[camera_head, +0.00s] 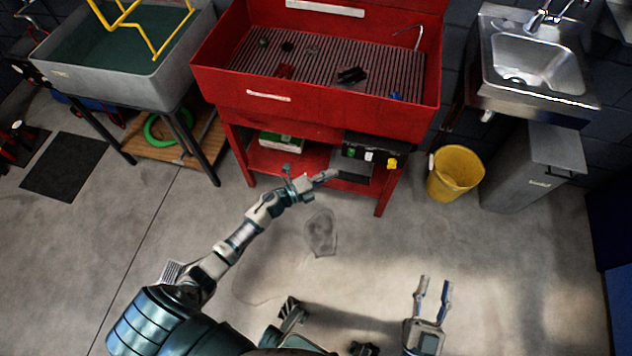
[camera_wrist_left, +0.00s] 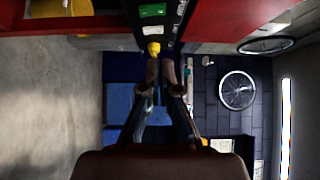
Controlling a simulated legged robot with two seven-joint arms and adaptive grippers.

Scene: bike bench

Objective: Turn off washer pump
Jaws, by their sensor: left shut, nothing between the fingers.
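The red parts washer (camera_head: 315,107) stands at the back centre, with a ribbed tub on red legs. A black control box (camera_head: 376,148) hangs under its right front edge, with green, white and yellow parts. In the left wrist view, the control box (camera_wrist_left: 172,22) is at the top, with a green part (camera_wrist_left: 152,10), a white part (camera_wrist_left: 152,30) and a yellow knob (camera_wrist_left: 154,47). My left gripper (camera_head: 328,176) is shut and empty, below and left of the box; its fingertips (camera_wrist_left: 162,68) appear just under the knob. Contact cannot be told. My right gripper (camera_head: 434,284) is open and empty over the floor.
A yellow bucket (camera_head: 456,173) and a grey bin (camera_head: 533,168) stand right of the washer, by a steel sink (camera_head: 540,65). A grey tub (camera_head: 130,75) on a stand is at the left. The floor in front is mostly clear.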

